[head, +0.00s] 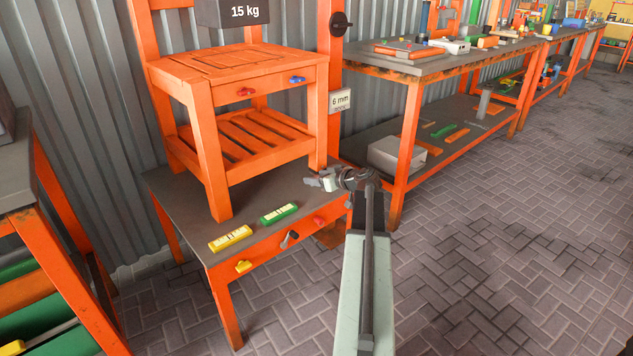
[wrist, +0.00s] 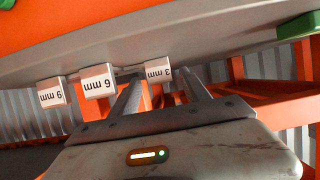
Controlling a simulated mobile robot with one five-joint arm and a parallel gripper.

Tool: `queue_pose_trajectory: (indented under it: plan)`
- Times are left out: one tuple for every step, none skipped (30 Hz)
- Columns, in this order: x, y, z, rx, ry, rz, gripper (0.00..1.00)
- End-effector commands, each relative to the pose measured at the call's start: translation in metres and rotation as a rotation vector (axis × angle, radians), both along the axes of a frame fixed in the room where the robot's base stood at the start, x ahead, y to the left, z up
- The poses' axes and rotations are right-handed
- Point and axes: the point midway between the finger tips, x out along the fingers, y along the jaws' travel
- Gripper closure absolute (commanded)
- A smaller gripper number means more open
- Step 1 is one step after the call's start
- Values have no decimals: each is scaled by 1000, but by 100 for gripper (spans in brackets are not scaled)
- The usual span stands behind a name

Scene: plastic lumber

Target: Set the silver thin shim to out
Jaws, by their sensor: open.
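My gripper (head: 326,182) is at the right end of the low orange bench in the head view, above its grey top. In the wrist view my gripper (wrist: 161,88) is open, with its two fingers apart and nothing seen held. A white tag reading 3 mm (wrist: 159,71) shows upside down between and beyond the fingers. Tags reading 6 mm (wrist: 99,82) and 9 mm (wrist: 51,93) show to its left. I cannot make out a silver thin shim for certain; a greyish handle (head: 289,239) is on the bench front between a yellow handle (head: 243,266) and a red handle (head: 320,220).
A yellow block (head: 230,238) and a green block (head: 279,214) lie on the low bench (head: 184,207). A long workbench (head: 417,66) stands right; the brick floor (head: 480,280) is clear.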

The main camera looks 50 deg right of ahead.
Motion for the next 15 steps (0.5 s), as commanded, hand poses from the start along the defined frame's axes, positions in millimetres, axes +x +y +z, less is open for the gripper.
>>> queue_pose_trajectory:
  plan:
    - [0, 0, 1, 0, 0, 0, 45]
    - [0, 0, 1, 0, 0, 0, 45]
    - [0, 1, 1, 0, 0, 0, 45]
    - [0, 1, 1, 0, 0, 0, 54]
    - [0, 1, 1, 0, 0, 1, 62]
    - [0, 1, 1, 0, 0, 1, 73]
    - [0, 1, 1, 0, 0, 1, 82]
    - [0, 1, 1, 0, 0, 1, 90]
    - [0, 1, 1, 0, 0, 1, 100]
    - [0, 1, 1, 0, 0, 1, 100]
    - [0, 1, 1, 0, 0, 1, 100]
    - [0, 1, 1, 0, 0, 1, 100]
    - [0, 1, 1, 0, 0, 1, 100]
    - [0, 1, 1, 0, 0, 1, 100]
    - [0, 1, 1, 0, 0, 1, 100]
